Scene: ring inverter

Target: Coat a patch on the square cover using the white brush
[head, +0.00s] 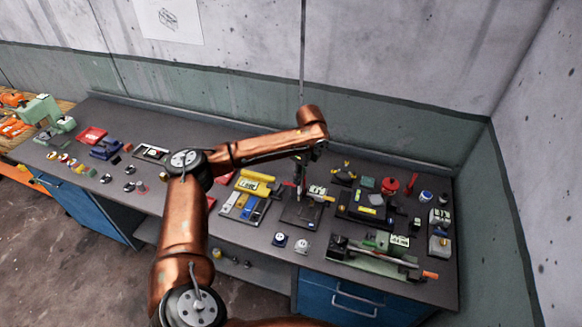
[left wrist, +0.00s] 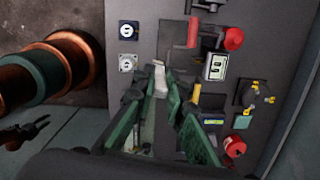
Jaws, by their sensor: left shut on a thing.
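My left gripper (head: 299,192) points down over a dark square plate (head: 296,216) on the bench, which I take to be the square cover. In the left wrist view its two green-sided fingers (left wrist: 172,112) reach forward. It is shut on a slim pale piece (left wrist: 161,78), which I take to be the white brush. The brush tip is too small to tell whether it touches the plate. My right gripper does not show in the head view. A dark claw-like shape at the left edge of the left wrist view may be it.
A tray (head: 231,214) with yellow, grey and blue items lies left of the plate. A dark unit (head: 350,214) stands close on its right. Two small sockets (head: 302,246) lie in front. A green-grey vise-like tool (head: 365,254) and a red can (head: 390,186) are further right.

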